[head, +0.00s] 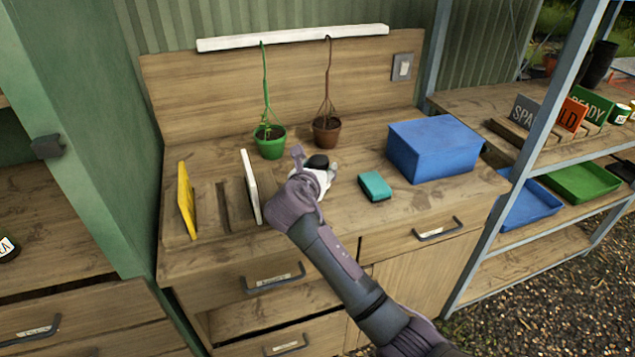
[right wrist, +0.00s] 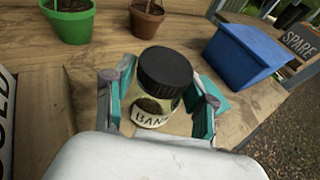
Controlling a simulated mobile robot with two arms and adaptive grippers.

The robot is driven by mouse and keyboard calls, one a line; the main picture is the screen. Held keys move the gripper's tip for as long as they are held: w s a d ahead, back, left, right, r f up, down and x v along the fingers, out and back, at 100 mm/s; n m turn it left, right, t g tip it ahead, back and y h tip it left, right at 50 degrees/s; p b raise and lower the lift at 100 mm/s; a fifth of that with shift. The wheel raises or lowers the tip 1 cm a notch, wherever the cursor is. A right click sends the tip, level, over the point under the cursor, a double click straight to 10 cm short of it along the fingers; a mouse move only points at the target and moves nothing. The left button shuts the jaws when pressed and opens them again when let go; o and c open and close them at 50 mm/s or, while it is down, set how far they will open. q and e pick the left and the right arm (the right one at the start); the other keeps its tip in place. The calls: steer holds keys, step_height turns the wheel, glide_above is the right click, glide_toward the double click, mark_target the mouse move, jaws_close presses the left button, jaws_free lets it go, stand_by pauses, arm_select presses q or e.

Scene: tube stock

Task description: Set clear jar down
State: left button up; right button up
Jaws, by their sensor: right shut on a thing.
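The clear jar (right wrist: 152,112) has a black lid and a pale label whose visible letters read "BAN". It stands between the teal-padded fingers of my right gripper (right wrist: 158,104), which is shut on it. In the head view the jar's black lid (head: 318,161) shows just past my right gripper (head: 311,177), over the middle of the wooden bench (head: 330,225). The arm and gripper hide most of the jar there. I cannot tell whether its base touches the bench top. My left gripper is not in view.
A green pot (head: 270,147) and a brown pot (head: 327,132) stand behind the jar. A teal block (head: 374,187) and a blue box (head: 434,150) are to the right. White (head: 251,187) and yellow (head: 186,202) upright panels stand left. Bare wood lies in front of the teal block.

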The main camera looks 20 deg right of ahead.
steer(key=shift+w+a+f, duration=0.1)
steer(key=shift+w+f, duration=0.15)
steer(key=shift+f, duration=1.9)
steer(key=o, duration=1.3)
steer(key=shift+s+f, duration=0.1)
steer(key=v, duration=1.2)
